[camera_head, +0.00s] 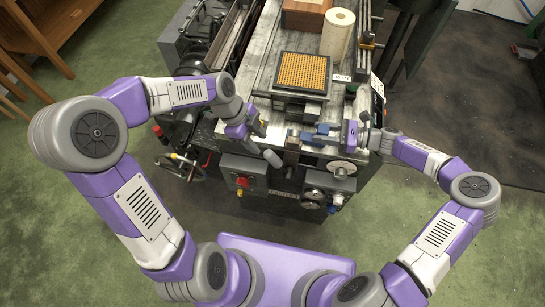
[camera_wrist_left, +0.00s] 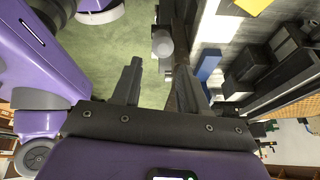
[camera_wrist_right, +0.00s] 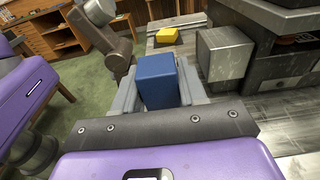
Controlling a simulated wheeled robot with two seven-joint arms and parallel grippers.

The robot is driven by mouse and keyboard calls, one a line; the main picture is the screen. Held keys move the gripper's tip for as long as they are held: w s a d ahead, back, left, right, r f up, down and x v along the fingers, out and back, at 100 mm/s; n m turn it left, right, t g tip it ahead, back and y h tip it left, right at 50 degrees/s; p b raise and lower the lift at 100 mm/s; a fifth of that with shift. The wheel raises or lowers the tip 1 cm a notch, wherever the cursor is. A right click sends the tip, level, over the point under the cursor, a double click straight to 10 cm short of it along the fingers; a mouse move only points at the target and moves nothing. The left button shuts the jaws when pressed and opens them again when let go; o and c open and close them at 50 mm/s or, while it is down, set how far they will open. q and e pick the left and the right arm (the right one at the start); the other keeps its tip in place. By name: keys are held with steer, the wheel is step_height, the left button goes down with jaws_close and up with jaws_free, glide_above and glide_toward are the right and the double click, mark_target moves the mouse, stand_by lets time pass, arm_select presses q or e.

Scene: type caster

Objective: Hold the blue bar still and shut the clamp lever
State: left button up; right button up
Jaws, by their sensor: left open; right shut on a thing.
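The blue bar (camera_wrist_right: 157,82) stands between the fingers of my right gripper (camera_wrist_right: 158,95), which is shut on it. In the head view the bar (camera_head: 322,128) lies at the front of the machine, with my right gripper (camera_head: 331,137) coming from the right. The clamp lever (camera_wrist_left: 162,45) shows a grey rounded knob in the left wrist view. In the head view its grey end (camera_head: 272,158) sticks out towards me. My left gripper (camera_wrist_left: 160,85) is open and empty, its fingers pointing towards the lever, with the knob seen beyond the gap between them.
A yellow block (camera_wrist_right: 167,36) lies beyond the bar. A dark-framed orange grid plate (camera_head: 303,72), a white roll (camera_head: 338,33) and a wooden box (camera_head: 305,14) stand further back on the machine. A control box with a red button (camera_head: 243,181) and handwheels (camera_head: 341,170) are at the front.

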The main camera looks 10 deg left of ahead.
mark_target(272, 158)
arm_select(q)
steer(key=x, duration=1.1)
steer(key=shift+w+d+f, duration=0.15)
steer(key=shift+w+f, duration=0.05)
steer(key=shift+f, duration=0.15)
jaws_close()
